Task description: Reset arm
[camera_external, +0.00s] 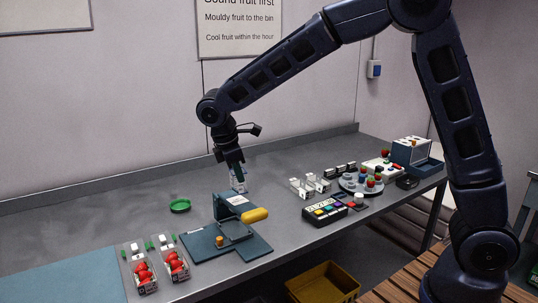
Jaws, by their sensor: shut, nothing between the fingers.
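My gripper (233,168) hangs from the dark blue arm over the middle of the grey bench, pointing down. Its fingers look closed with nothing held. Just below and beside the fingertips is a small clear and white item (239,183); I cannot tell whether the fingers touch it. In front of it stands a blue-grey stand with a white top (239,200). The arm rises from the gripper to the upper right and down to its base at the right.
A yellow cylinder (255,215) lies by the stand. A green lid (180,205) is on the left. Two punnets of red berries (143,274) are at the front. A keypad device (325,211) and a round tray (349,185) stand right. A yellow crate (323,283) is below the bench.

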